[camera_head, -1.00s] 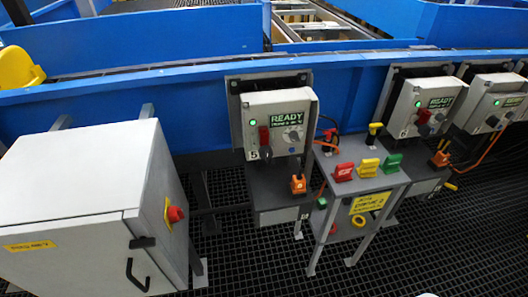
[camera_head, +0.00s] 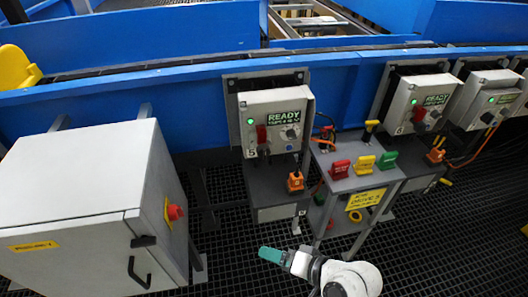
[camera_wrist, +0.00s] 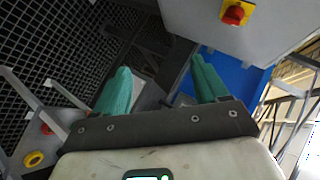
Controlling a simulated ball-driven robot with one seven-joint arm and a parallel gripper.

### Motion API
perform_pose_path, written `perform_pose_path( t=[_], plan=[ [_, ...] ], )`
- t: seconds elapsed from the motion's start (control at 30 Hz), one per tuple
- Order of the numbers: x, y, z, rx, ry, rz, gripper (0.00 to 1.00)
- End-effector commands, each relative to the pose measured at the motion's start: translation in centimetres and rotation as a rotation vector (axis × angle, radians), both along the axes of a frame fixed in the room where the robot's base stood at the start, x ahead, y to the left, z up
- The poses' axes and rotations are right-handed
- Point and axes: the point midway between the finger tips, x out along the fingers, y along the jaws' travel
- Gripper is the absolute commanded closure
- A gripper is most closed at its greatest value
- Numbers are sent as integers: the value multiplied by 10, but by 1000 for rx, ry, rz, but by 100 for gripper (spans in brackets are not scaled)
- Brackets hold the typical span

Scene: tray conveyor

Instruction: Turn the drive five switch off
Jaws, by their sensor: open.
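The drive five box (camera_head: 272,106) is a light grey unit marked 5 on the blue conveyor side in the head view. Its green lamp is lit and its display reads READY. A red switch handle (camera_head: 261,134) sits on its front left, pointing roughly upright; a round dial is to its right. My gripper (camera_head: 272,256), with teal fingers, is low in the head view, well below the box and apart from it. In the wrist view my gripper (camera_wrist: 160,88) is open, with nothing between the fingers. The drive five switch cannot be made out there.
A grey cabinet (camera_head: 80,200) with a red knob (camera_head: 174,212) stands at left. A small stand (camera_head: 358,186) with red, yellow and green tags is right of the box. Drive six (camera_head: 420,103) is farther right. Dark grating floor lies open in front.

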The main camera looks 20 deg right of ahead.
Motion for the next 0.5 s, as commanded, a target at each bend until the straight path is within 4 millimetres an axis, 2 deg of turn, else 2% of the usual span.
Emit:
perform_pose_path(
  t=[0.03,0.13,0.3,0.4,0.5],
  plan=[
    [24,11,16,139,-35,-62,27],
    [64,23,46,437,-80,-202,27],
    [124,15,85,957,-89,-472,27],
    [151,0,94,1250,-61,-648,27],
    [170,-16,91,1496,-22,-815,27]
  ],
)
